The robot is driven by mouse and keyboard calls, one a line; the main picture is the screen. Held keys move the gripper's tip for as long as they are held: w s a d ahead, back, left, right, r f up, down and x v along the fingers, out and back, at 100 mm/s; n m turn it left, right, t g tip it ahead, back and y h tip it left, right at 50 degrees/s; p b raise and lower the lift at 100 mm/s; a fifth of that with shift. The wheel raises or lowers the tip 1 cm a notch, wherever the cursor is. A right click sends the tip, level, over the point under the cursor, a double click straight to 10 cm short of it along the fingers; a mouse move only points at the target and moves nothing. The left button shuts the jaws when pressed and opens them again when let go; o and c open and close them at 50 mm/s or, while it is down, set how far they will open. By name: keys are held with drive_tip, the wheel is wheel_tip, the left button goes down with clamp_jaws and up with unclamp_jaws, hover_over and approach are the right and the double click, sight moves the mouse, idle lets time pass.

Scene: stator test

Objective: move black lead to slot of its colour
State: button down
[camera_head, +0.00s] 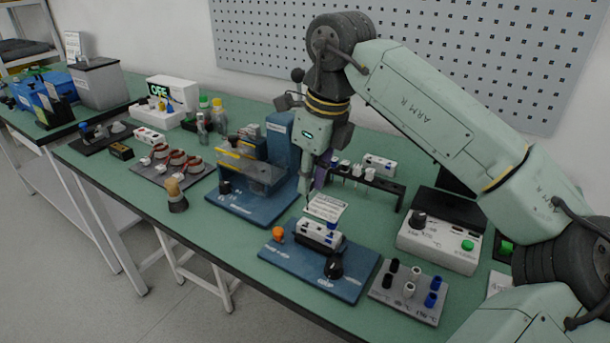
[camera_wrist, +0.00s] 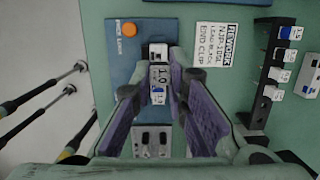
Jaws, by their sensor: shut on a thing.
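My gripper (camera_head: 312,186) hangs between the blue-grey machine and the lead rack, above the far edge of a blue board (camera_head: 283,263). In the wrist view its purple-padded fingers (camera_wrist: 160,80) are closed in on a small piece with a tag reading 1.0, which I take for the black lead (camera_wrist: 159,73); its body is mostly hidden. The block's ends show beyond and below the fingers in the wrist view (camera_wrist: 146,142). Its slot colours are unclear.
A black rack (camera_head: 387,187) with several tagged leads stands right of my gripper. A printed card (camera_head: 327,206) lies between. An orange button (camera_head: 278,233) and black knob (camera_head: 334,267) flank the block. A grey plate (camera_head: 433,309) bears black, white and blue posts.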

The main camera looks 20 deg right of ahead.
sight(308, 206)
drive_tip(key=shift+f+b, duration=0.6)
drive_tip(key=shift+f, duration=0.7)
drive_tip(key=shift+a+f+b, duration=0.1)
drive_tip(key=shift+f+b, duration=0.65)
drive_tip(key=shift+b, duration=0.15)
drive_tip(key=shift+f+b, duration=0.45)
drive_tip(key=shift+f, duration=0.1)
drive_tip(key=shift+f, duration=0.15)
drive_tip(key=shift+f+b, duration=0.45)
drive_tip(key=shift+b, duration=0.05)
drive_tip(key=c, duration=1.5)
unclamp_jaws()
drive_tip(key=shift+r, duration=0.1)
